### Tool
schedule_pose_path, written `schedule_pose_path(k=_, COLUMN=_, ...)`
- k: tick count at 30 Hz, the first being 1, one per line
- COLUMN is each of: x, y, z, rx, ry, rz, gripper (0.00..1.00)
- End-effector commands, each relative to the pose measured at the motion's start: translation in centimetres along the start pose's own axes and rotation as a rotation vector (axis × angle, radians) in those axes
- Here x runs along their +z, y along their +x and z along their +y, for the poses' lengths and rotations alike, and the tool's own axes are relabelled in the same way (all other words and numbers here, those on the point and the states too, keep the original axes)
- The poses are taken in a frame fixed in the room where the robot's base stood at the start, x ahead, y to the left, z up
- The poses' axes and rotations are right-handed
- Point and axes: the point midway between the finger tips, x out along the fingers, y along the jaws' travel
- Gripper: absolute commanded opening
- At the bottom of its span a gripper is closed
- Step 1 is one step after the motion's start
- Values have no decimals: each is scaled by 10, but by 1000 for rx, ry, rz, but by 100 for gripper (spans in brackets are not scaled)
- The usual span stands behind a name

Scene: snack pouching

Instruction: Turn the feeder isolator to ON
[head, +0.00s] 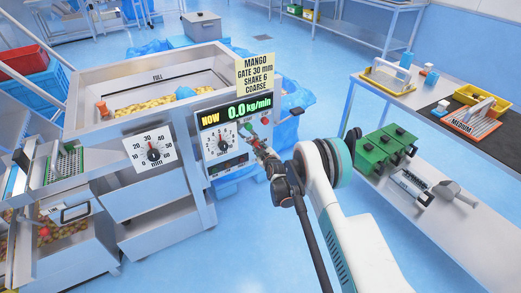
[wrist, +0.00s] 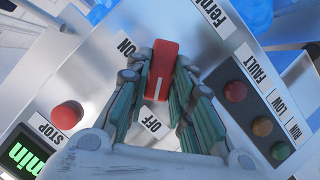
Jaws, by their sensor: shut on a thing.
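The feeder isolator is a red rotary knob (wrist: 162,65) with a white line on its lower end. In the wrist view that line points down toward the OFF label (wrist: 152,123); the ON label (wrist: 126,47) lies up and to the left. My gripper (wrist: 161,75) is shut on the knob, with fingers on both its left and right sides. In the head view my gripper (head: 257,145) is at the right part of the feeder's control panel (head: 229,152), and it hides the knob there.
A red STOP button (wrist: 67,115) sits left of my fingers. Red, amber and green lamps, the red one (wrist: 235,91) uppermost, sit close on the right. The feeder display (head: 249,108) reads 0.0 kg/min. A table (head: 446,190) with pouching tools stands at right, with open floor between.

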Motion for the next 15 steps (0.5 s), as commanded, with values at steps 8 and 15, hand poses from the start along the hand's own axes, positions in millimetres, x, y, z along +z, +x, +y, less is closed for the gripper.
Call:
schedule_pose_path(k=8, x=0, y=0, z=2, rx=-42, ry=102, rz=-1, gripper=0)
schedule_pose_path(k=15, x=1, y=0, z=4, rx=-115, ry=279, rz=-1, gripper=0)
